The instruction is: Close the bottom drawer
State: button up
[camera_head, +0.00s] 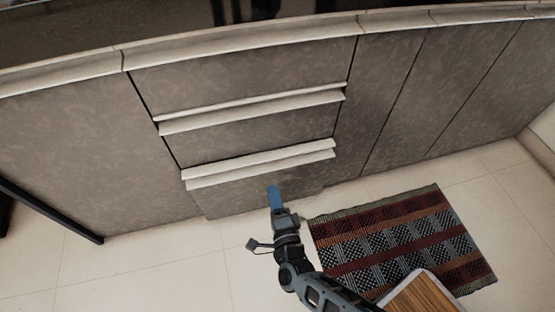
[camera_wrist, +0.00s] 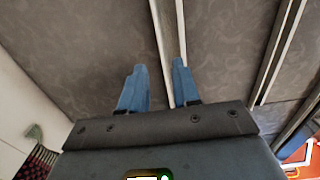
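The bottom drawer (camera_head: 245,195) is the lowest of three stacked brown, mottled drawer fronts in the head view. Its pale edge strip (camera_head: 262,168) stands out a little from another pale strip just above it, so it looks slightly open. My gripper (camera_head: 273,190) is in front of the lower part of this drawer, right of its middle. In the wrist view my gripper (camera_wrist: 157,68) has its two blue fingers apart, with nothing visible between them. A pale strip (camera_wrist: 163,45) runs behind the fingertips. I cannot tell whether the fingers touch the drawer.
The middle drawer (camera_head: 250,132) and top drawer (camera_head: 240,78) are above, under a pale counter edge (camera_head: 240,44). Brown cabinet panels flank them. A striped rug (camera_head: 400,232) lies on the tiled floor at right, with a wooden-topped piece (camera_head: 422,298) over its near edge.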

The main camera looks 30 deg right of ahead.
jog(key=b, duration=0.2)
send_over(267, 176)
jog(key=v, duration=0.3)
jog(key=shift+a, duration=0.3)
jog(key=shift+c, duration=0.2)
grip_shut()
jog(key=shift+r, duration=0.1)
dwell(0.7)
